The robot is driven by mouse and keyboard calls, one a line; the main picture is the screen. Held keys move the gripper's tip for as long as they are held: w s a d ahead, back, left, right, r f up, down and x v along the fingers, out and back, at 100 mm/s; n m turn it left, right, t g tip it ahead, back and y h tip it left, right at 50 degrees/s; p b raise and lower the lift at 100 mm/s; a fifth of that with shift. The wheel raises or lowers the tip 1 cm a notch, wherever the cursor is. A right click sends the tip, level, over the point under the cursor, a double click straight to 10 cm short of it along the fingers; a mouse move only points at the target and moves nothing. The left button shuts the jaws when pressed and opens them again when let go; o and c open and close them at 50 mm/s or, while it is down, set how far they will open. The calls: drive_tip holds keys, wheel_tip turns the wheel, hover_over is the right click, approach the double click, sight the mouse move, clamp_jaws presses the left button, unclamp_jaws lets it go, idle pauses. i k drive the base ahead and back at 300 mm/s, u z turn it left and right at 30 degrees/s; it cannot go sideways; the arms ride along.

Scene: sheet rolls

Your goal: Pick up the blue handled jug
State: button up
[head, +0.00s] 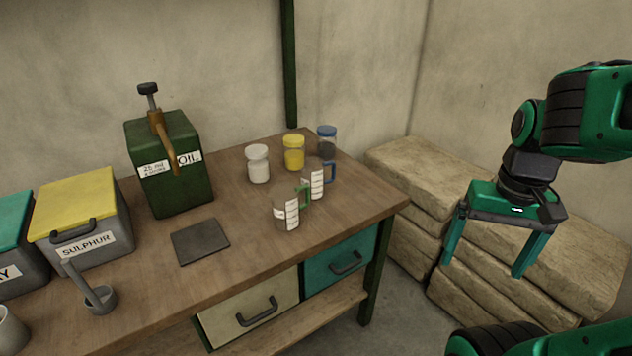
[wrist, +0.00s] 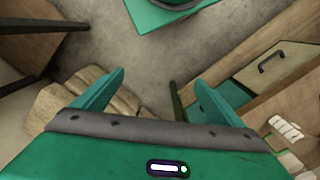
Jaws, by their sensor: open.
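The blue handled jug (head: 315,184) is a clear measuring jug with white markings and a blue handle on its right side. It stands upright near the right end of the wooden table in the head view. A similar jug with a green handle (head: 287,213) stands just in front and to the left of it. My gripper (head: 484,270) is open and empty, well to the right of the table, above the stacked sacks. In the wrist view my gripper (wrist: 158,95) has its fingers spread over the floor. A marked jug (wrist: 285,128) shows at the right edge there; its handle looks green.
The wooden table (head: 245,250) also holds a white jar (head: 258,164), a yellow jar (head: 293,152) and a blue-lidded dark jar (head: 327,142) behind the jugs. A green oil can (head: 170,175) and a dark plate (head: 200,241) are left. Stacked sacks (head: 420,165) lie right.

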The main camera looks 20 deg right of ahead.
sight(311, 169)
drive_tip(key=u, duration=1.85)
drive_tip(key=k, duration=0.95)
drive_tip(key=z, duration=1.8)
drive_tip(key=i, duration=1.05)
